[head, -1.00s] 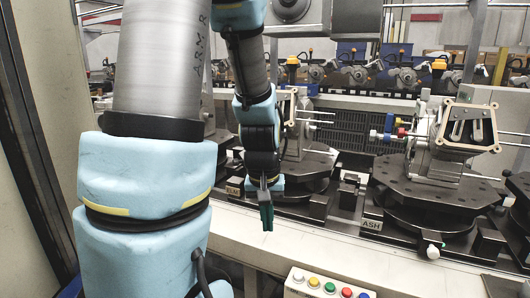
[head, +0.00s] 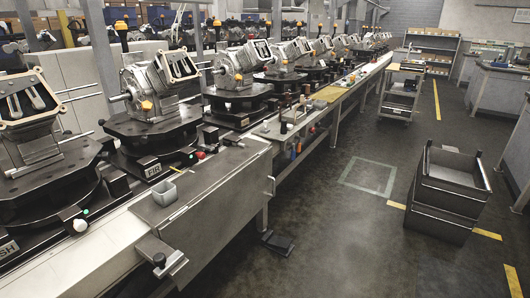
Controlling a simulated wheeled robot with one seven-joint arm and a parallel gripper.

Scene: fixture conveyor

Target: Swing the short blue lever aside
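My gripper and arm are out of view. I cannot make out a short blue lever in this view. A fixture labelled ASH (head: 8,247) is cut off by the left edge, with a grey metal housing (head: 32,145) on its dark turntable. The side of it where coloured lever ends showed earlier is outside the picture. The fixture labelled FIR (head: 152,170) stands to its right, with a housing (head: 150,85) that has an orange knob (head: 146,106).
A row of similar fixtures runs back along the conveyor. Stacked dark crates (head: 448,190) stand on the floor at right, and a cart (head: 402,95) stands farther back. The floor between is mostly open.

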